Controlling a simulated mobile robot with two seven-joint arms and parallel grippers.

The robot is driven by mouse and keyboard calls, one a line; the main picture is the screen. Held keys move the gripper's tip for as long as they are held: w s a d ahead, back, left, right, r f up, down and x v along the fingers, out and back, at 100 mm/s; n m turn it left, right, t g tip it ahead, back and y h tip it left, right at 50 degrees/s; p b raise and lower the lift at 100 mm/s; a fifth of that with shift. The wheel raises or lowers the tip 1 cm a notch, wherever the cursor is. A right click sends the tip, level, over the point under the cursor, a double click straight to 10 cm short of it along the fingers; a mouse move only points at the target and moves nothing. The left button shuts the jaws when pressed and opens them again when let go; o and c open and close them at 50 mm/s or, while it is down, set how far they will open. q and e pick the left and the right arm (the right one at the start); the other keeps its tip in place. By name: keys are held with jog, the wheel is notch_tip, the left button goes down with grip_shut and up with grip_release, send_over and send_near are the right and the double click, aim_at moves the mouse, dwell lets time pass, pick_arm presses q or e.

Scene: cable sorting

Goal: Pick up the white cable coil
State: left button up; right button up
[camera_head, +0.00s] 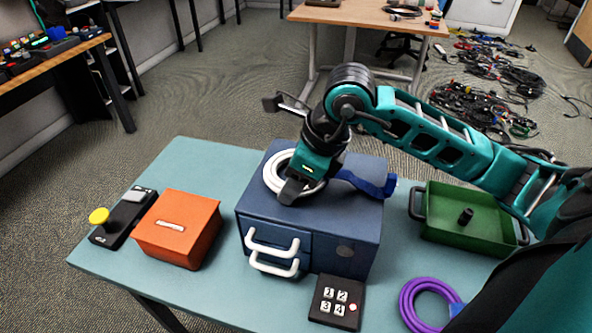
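The white cable coil (271,175) lies on top of the blue drawer cabinet (345,222), toward its left side. My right gripper (293,190) reaches in from the right and is down at the coil. One dark fingertip shows over the coil's front part, and the gripper body covers the coil's right side. The other finger is hidden, so I cannot tell whether the gripper is open or shut on the coil. My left gripper is not in view.
A blue strap-like item (372,184) lies at the cabinet's top right. An orange box (178,228) and black device (122,220) stand left. A green tray (455,240), purple coil (408,300) and black keypad (337,302) are right and front. The table's (215,165) back left is clear.

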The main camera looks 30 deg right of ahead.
grip_shut()
jog(key=shift+r, duration=0.1)
